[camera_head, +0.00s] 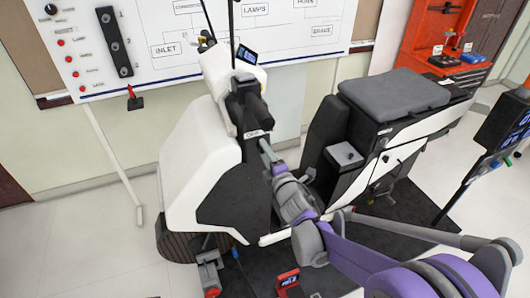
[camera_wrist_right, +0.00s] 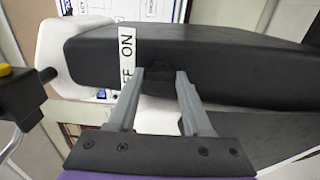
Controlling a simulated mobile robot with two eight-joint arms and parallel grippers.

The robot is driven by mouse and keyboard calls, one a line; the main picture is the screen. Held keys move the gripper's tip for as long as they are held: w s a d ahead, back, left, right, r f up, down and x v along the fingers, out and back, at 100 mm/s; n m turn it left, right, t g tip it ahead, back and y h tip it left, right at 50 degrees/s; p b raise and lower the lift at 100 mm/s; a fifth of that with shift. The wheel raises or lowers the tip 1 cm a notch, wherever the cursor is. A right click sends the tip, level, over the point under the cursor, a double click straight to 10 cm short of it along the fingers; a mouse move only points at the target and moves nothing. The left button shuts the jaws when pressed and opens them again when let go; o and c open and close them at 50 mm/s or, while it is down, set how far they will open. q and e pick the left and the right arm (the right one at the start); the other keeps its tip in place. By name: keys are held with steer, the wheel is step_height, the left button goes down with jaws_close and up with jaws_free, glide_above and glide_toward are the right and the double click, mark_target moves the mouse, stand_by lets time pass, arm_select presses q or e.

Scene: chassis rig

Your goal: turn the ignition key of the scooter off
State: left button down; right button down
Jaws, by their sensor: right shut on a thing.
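The white and black scooter (camera_head: 190,165) stands in the middle of the head view. My right gripper (camera_head: 266,150) reaches its black front column from the right. In the right wrist view, the ignition key (camera_wrist_right: 157,79) is a small dark piece against the black panel (camera_wrist_right: 220,62). The key is hidden in the head view. My left gripper is in neither view.
A wall board (camera_head: 175,35) stands behind. A red tool cabinet (camera_head: 440,40) is at the back right, and a dark display stand (camera_head: 500,125) at the right edge. Pale floor is clear at the left.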

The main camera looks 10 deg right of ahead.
steer(key=shift+c, duration=1.6)
jaws_free()
steer(key=shift+s, duration=0.15)
steer(key=s+d+b, duration=0.1)
steer(key=s+d, duration=0.1)
steer(key=s, duration=0.8)
steer(key=shift+s, duration=0.2)
steer(key=shift+d, duration=0.1)
